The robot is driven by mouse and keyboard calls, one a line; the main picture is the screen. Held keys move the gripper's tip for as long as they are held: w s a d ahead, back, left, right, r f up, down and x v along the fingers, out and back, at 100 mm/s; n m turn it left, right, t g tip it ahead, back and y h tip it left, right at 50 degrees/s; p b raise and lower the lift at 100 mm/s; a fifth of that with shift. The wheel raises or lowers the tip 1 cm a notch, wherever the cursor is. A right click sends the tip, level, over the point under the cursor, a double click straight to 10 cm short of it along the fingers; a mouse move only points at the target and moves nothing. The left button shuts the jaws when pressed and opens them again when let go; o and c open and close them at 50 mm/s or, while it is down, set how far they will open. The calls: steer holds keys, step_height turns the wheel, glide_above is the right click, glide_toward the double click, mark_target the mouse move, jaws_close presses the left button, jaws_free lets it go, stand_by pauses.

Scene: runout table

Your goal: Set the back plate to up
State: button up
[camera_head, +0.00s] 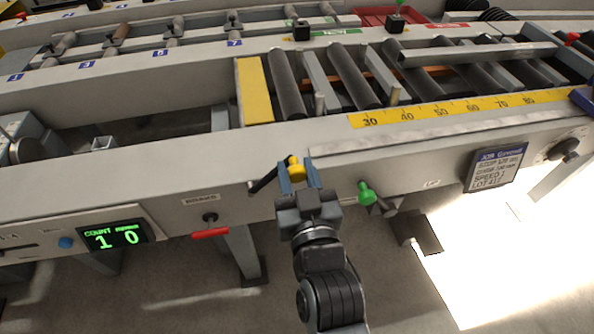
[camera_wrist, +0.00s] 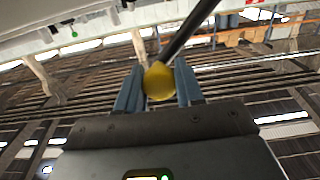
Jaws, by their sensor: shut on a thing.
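My gripper (camera_head: 298,176) is at the front rail of the runout table, with its fingers on both sides of a yellow knob (camera_head: 295,164). The knob also shows in the wrist view (camera_wrist: 158,82), between the two blue-grey fingers. A dark lever rod (camera_wrist: 192,27) runs from the knob up and right in the wrist view. A yellow plate (camera_head: 253,90) lies across the table at the left end of the rollers. I cannot tell whether it is the back plate, or whether it is up or down.
A green-knobbed handle (camera_head: 366,192) sticks out right of my gripper, and a red handle (camera_head: 210,233) hangs to the left. A counter display (camera_head: 113,236) is further left. Dark rollers (camera_head: 350,75) and a yellow scale (camera_head: 450,110) lie behind. A job card (camera_head: 497,167) is at the right.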

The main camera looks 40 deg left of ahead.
jaws_close()
